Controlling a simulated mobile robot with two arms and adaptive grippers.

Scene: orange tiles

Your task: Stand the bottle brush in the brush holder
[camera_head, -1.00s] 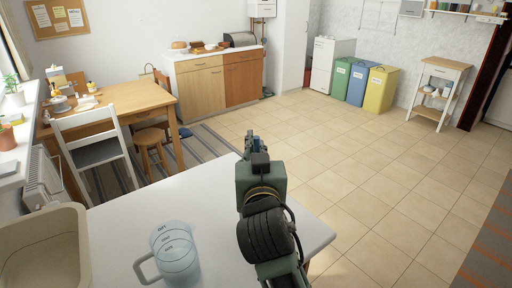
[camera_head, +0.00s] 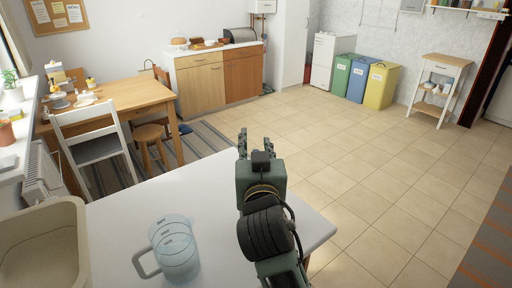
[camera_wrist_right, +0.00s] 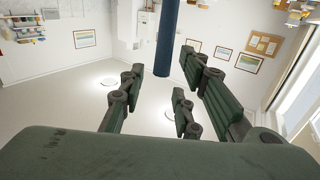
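My right gripper (camera_head: 257,141) is over the far part of the white table (camera_head: 215,178), its fingers spread apart. In the right wrist view the fingers of this gripper (camera_wrist_right: 162,76) are open with nothing held between them. A dark blue upright cylinder (camera_wrist_right: 168,38) shows beyond the fingers, in line with the gap. I cannot tell whether it is the bottle brush's handle or the holder. In the head view my gripper hides that spot, and I can make out neither brush nor brush holder. My left gripper is out of view.
A clear measuring jug (camera_head: 176,250) stands on the white table, left of my right arm. A beige tub (camera_head: 45,240) is at the left. A white chair (camera_head: 95,140) and a wooden dining table (camera_head: 140,98) stand beyond. Tiled floor to the right is free.

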